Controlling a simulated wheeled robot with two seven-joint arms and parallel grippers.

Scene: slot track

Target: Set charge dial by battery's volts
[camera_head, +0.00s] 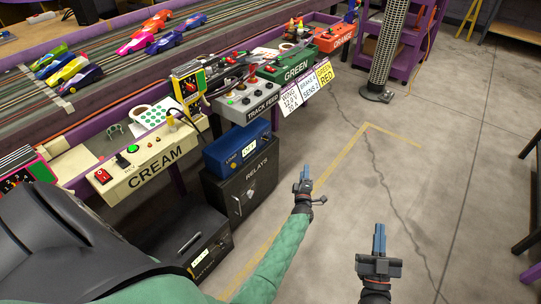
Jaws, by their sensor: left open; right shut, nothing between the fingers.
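No part can be surely picked out as the charge dial. A blue box (237,145) with a small white readout sits on the black cabinet marked RELAYS (243,190); its digits are too small to read. A dark case (178,243) at the lower left has a handle and a small pale display; its lettering is mostly unreadable, and my body hides part of it. A yellow-edged meter (187,84) stands on the bench. My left gripper (305,174) is open and empty over the floor, right of the cabinet. My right gripper (379,232) is shut and empty, further right.
The cream control panel (145,165), the TRACK FEED box (246,103), a green box (288,66) and an orange box (333,39) line the bench edge. Toy cars (150,37) stand on the slot track. A mesh column (388,45) and purple cart stand behind.

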